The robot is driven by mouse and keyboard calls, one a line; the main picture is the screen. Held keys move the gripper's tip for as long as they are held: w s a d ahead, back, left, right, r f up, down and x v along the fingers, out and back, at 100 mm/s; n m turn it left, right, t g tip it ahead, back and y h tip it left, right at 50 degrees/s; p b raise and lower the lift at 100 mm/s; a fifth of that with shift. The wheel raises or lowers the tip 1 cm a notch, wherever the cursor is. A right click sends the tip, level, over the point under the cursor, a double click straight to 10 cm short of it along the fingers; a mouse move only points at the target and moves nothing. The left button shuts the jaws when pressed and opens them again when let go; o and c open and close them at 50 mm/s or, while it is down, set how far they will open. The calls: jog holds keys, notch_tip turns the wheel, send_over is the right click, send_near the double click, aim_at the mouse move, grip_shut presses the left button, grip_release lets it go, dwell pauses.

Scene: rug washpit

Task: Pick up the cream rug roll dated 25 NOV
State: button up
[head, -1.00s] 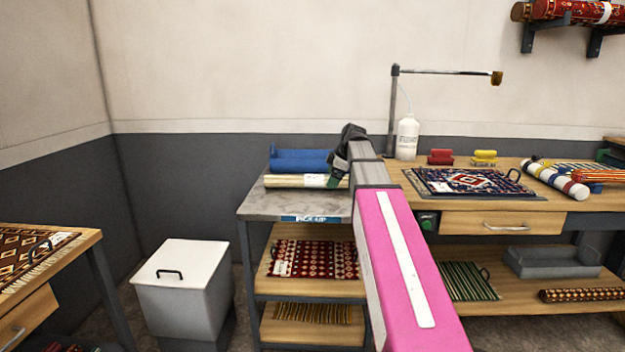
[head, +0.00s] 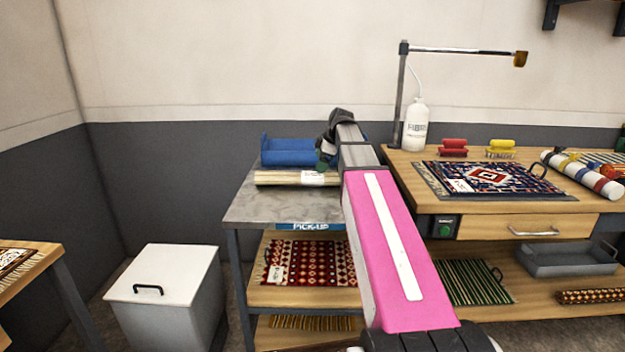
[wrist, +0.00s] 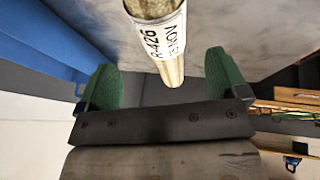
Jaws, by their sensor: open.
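The cream rug roll (head: 275,178) lies on the grey top of the pick-up cart (head: 255,208), in front of a blue object. In the wrist view the roll (wrist: 157,10) runs down from the top edge, with a white label reading R-426 and a line ending in NOV; the day number is not clear. My gripper (head: 325,160) is over the roll's right part in the head view. In the wrist view my gripper (wrist: 163,78) is open, with one green finger on each side of the roll's near end. I see no finger touching the roll.
The blue object (head: 290,152) stands right behind the roll and fills the wrist view's upper left. A workbench (head: 405,180) with a bottle (head: 415,128), brushes and a patterned rug (head: 490,178) stands to the right. A white lidded bin (head: 165,280) is left of the cart.

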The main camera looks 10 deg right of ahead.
aim_at(314, 175)
jog(key=x, duration=0.8)
jog(key=shift+s+d+f, duration=0.1)
jog(key=shift+d+f, duration=0.05)
jog(key=shift+d, duration=0.1)
jog(key=c, duration=1.3)
